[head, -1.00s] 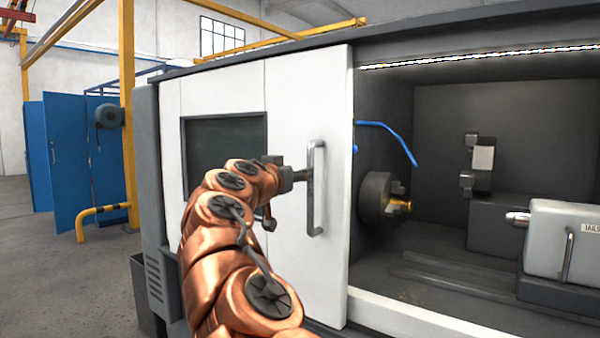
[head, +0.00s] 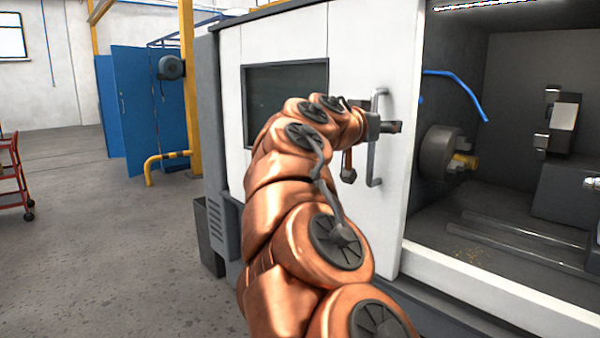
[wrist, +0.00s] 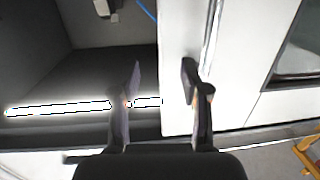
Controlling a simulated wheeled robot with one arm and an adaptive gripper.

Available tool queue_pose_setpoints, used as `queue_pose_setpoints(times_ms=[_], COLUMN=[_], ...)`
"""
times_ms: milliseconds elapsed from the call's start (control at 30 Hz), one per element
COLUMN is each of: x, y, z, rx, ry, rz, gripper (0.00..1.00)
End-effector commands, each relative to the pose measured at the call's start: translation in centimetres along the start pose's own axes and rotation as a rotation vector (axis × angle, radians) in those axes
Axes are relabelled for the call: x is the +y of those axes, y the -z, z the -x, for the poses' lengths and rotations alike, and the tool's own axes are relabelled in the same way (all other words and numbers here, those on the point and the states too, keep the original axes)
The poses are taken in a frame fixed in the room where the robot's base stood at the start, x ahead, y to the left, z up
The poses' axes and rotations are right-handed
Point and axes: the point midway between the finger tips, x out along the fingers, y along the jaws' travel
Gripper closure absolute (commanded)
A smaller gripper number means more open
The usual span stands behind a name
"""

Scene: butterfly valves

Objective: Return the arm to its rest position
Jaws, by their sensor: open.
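My copper-coloured arm reaches up from the bottom of the head view to the white sliding door (head: 285,40) of the machine. My gripper (head: 393,127) is at its end, level with the upper half of the upright silver door handle (head: 376,165), and overlaps it in the picture. In the wrist view my gripper (wrist: 161,64) has its two dark fingers apart, with nothing seen held between them. A bright handle-like bar (wrist: 211,40) shows to the right of the right finger there. Whether a finger touches the handle cannot be told.
The machine is open right of the door, showing a chuck (head: 436,152), a yellow piece (head: 466,161) and a blue hose (head: 460,80). Left stand a dark bin (head: 208,235), a yellow rail (head: 165,158), blue cabinets (head: 150,100) and a red cart (head: 14,180). Floor at left is clear.

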Motion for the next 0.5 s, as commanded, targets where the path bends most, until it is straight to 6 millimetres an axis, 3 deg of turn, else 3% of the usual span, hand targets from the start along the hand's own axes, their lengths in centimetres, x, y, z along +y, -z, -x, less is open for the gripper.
queue_pose_setpoints(times_ms=[100,267,500], x=[5.7,12.5,19.6], y=[-1.5,-5.7,-15.2], z=[-0.5,-0.7,1.4], rx=[-0.106,-0.289,-0.607], ry=[-0.072,-0.135,-0.133], rz=[0.006,0.033,0.106], gripper=[0.54,0.54,0.54])
